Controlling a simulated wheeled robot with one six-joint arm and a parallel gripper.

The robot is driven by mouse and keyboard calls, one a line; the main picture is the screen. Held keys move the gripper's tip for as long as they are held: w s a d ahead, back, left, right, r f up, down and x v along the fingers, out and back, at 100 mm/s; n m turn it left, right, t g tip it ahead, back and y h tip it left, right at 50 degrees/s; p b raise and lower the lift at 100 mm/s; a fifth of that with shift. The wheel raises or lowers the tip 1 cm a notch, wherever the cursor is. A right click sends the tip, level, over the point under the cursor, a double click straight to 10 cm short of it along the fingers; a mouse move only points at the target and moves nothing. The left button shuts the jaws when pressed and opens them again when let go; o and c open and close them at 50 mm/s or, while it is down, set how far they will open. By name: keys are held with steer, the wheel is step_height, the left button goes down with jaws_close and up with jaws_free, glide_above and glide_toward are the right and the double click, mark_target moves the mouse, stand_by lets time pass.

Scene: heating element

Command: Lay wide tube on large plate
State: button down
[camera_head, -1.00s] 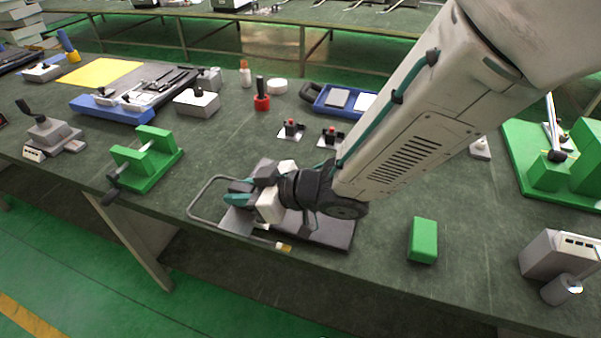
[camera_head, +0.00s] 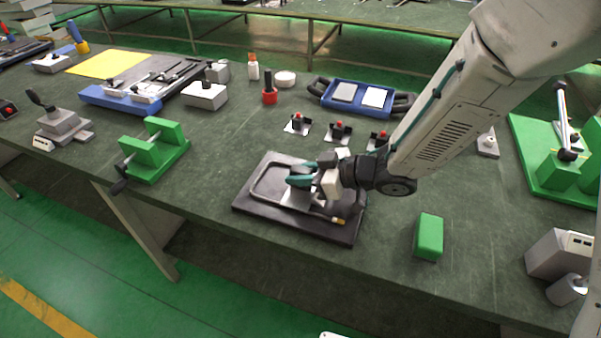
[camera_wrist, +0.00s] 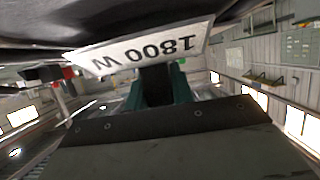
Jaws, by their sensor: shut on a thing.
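The wide tube (camera_head: 262,180) is a grey bent loop with a yellowish tip at its front right end. The large plate (camera_head: 340,232) is a dark flat slab near the table's front edge. My gripper (camera_head: 300,180) is shut on the tube's light metal tag, which reads "1800 W" in the wrist view (camera_wrist: 150,50). In the head view the tube appears over the plate, mostly within its outline. I cannot tell whether it touches the plate. The gripper and wrist hide part of the tube and the plate's back right part.
A green block (camera_head: 428,236) stands right of the plate. Several small red-topped clamps (camera_head: 338,131) stand behind it, with a blue tray (camera_head: 357,97) farther back. A green fixture (camera_head: 152,150) stands to the left. Table between this fixture and the plate is clear.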

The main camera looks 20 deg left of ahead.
steer(key=c, duration=1.2)
jaws_free()
steer(key=shift+f, duration=0.1)
steer(key=shift+r, duration=0.2)
steer(key=v, duration=1.2)
steer(key=shift+f, duration=0.1)
